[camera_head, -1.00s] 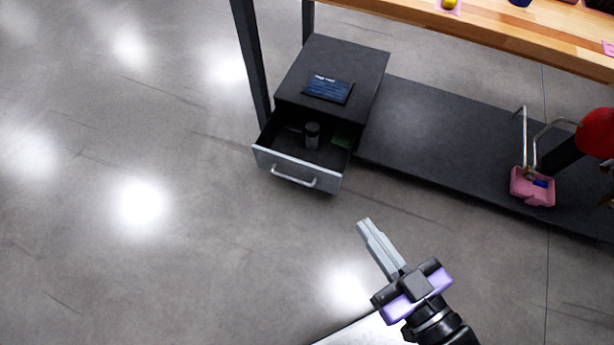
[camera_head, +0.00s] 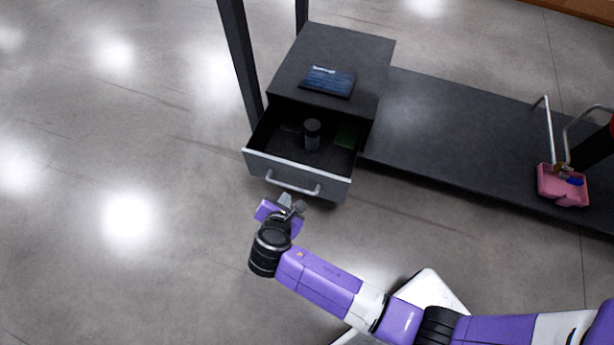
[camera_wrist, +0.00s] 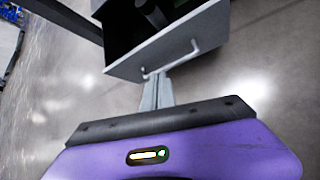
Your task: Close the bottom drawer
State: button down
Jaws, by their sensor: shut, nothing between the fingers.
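The bottom drawer (camera_head: 335,184) is pulled out of a dark cabinet (camera_head: 338,50) under the workbench. It has a light grey front with a bar handle (camera_head: 292,187). Inside are a dark cylinder (camera_head: 312,134) and a green item (camera_head: 346,134). My gripper (camera_head: 291,203) is shut and empty, just in front of the drawer front by the handle. In the wrist view, my shut fingers (camera_wrist: 157,91) point at the drawer front (camera_wrist: 178,52), close to the handle (camera_wrist: 170,62). I cannot tell whether they touch it.
A dark blue box (camera_head: 328,81) lies on the cabinet top. A bench leg (camera_head: 238,60) stands left of the cabinet. The floor (camera_head: 110,270) at left is clear.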

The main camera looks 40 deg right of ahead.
aim_at(318, 174)
jog(key=d+f+n+b, duration=0.1)
jog(key=d+f+b, duration=0.1)
jog(key=d, duration=0.1)
jog(key=w+d+f+g+h+b, duration=0.1)
jog(key=d+f+b, duration=0.1)
jog(key=d+f, duration=0.1)
jog(key=w+d+f+n+h+b, duration=0.1)
jog(key=d+f+b, duration=0.1)
jog(key=d, duration=0.3)
jog(key=shift+w+d+f+n+g, duration=0.25)
jog(key=shift+f+n+g, duration=0.05)
jog(key=shift+f+g, duration=0.1)
jog(key=shift+w+d+r, duration=0.15)
jog(key=shift+w+d, duration=0.3)
jog(key=shift+d, duration=0.15)
jog(key=shift+w+d+r, duration=0.1)
jog(key=shift+w+d, duration=0.2)
jog(key=shift+d, duration=0.1)
jog(key=w+d+b, duration=0.1)
jog(key=w+d, duration=0.6)
jog(key=d, duration=0.2)
jog(key=w+d+b, duration=0.1)
jog(key=w+d, duration=0.6)
jog(key=d, duration=0.3)
jog(key=shift+b, duration=0.3)
